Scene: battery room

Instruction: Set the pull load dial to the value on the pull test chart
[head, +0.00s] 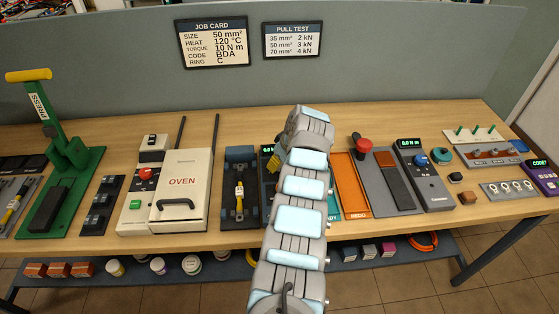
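The pull test chart (292,41) on the back panel reads 35 mm² 2 kN, 50 mm² 3 kN, 70 mm² 4 kN. The job card (212,42) beside it gives size 50 mm². A dark blue fixture (240,212) holds a yellow and black cable piece (239,187) upright in the picture. Just right of it, a dark unit with a green display (267,149) is mostly covered by my arm. Its digits are unreadable, and no pull load dial shows. My gripper is hidden behind my arm, which reaches over this unit.
Left are a green press (63,170) and a white oven (182,185). Right are an orange REDO tray (352,185), a red mushroom button (364,146) and a unit (426,180) with a blue knob and "0.0 N m" display. The bench's front edge is mostly clear.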

